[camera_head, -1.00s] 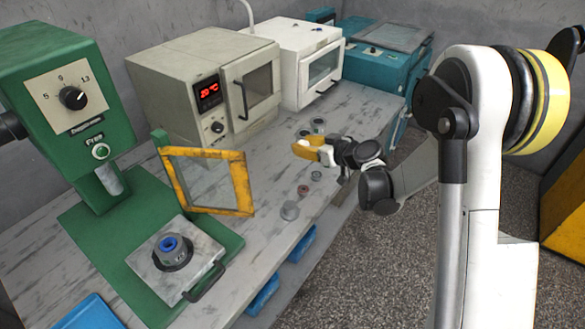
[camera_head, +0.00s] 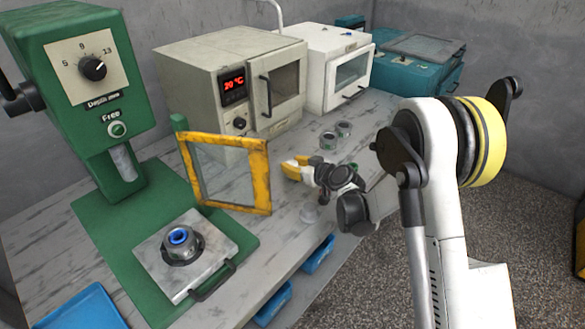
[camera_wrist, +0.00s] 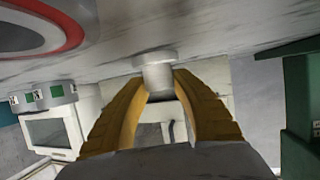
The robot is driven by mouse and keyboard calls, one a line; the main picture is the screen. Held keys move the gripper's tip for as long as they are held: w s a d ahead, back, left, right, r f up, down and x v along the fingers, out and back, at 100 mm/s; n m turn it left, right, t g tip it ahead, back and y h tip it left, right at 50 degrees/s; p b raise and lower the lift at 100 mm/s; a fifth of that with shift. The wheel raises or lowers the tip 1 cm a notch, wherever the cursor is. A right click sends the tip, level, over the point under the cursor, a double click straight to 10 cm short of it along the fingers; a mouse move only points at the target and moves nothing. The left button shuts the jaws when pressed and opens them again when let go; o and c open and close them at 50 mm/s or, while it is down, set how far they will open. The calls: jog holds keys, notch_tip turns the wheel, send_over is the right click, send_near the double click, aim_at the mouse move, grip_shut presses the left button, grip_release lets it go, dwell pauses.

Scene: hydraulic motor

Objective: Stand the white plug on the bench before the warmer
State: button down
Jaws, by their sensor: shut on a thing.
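My gripper (camera_head: 292,168), with yellow fingers, is low over the bench (camera_head: 85,250) in front of the beige warmer (camera_head: 232,85) with its red display. In the wrist view, the fingers (camera_wrist: 160,100) are shut on the white plug (camera_wrist: 158,74), whose wider round end points at the bench surface. The wrist picture is upside down, with the bench at the top. The plug's wide end is at or very near the bench; I cannot tell whether it touches. In the head view the fingers mostly hide the plug.
The green press (camera_head: 75,100) and its yellow-framed guard (camera_head: 265,185) stand left of my gripper. A red-ringed round thing (camera_wrist: 70,28) is close in the wrist view. A white oven (camera_head: 345,75) stands right of the warmer.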

jog(key=shift+r, duration=0.15)
jog(key=c, duration=1.1)
grip_release()
